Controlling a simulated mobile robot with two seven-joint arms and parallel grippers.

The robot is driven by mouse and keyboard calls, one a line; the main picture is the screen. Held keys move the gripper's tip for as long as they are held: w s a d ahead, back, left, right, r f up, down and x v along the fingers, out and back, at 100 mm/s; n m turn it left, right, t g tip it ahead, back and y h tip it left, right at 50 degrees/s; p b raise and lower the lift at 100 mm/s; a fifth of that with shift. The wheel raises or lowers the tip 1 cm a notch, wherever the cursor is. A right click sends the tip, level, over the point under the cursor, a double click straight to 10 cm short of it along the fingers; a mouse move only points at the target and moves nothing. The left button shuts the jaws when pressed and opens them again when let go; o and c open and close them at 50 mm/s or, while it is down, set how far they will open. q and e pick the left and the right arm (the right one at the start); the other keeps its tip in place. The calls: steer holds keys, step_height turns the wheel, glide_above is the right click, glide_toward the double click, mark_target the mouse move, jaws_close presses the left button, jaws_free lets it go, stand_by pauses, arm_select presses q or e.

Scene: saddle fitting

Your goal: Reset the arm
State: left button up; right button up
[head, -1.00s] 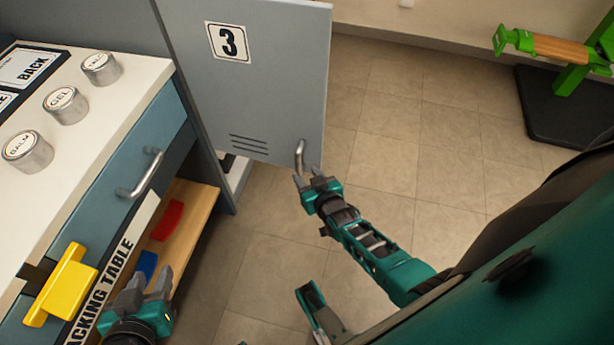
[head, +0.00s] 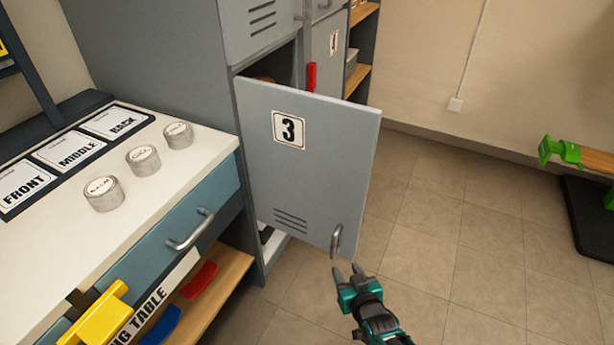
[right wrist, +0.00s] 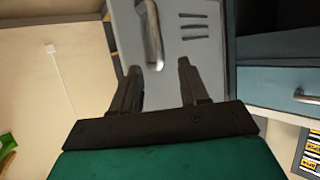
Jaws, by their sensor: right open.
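My right gripper (head: 346,273) is open and empty, just below the handle (head: 336,241) of the grey locker door marked 3 (head: 310,165). The door stands ajar. The fingers do not appear to be around the handle. My left gripper is not in these views now.
A packing table (head: 215,165) with several round tins and cards marked FRONT, MIDDLE and BACK stands at left. A yellow piece (head: 97,318) sits at its front edge. Red (head: 199,279) and blue pieces lie on the lower shelf. The floor at right is clear up to a green stand (head: 565,151).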

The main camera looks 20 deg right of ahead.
arm_select(q)
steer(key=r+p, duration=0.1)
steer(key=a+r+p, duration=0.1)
steer(key=p, duration=0.1)
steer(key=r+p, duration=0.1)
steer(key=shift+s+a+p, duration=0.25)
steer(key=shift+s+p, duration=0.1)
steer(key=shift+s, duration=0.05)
arm_select(e)
steer(key=s+a+r+n+g+y, duration=0.1)
steer(key=s+a+r, duration=0.1)
steer(key=s+r, duration=0.5)
steer(key=s+a+r+n+g+y, duration=0.1)
steer(key=s+a+r+n, duration=0.1)
steer(key=s+r, duration=0.5)
steer(key=shift+s+a+r+g+y, duration=0.4)
steer(key=shift+a+r, duration=0.3)
steer(key=shift+a, duration=0.1)
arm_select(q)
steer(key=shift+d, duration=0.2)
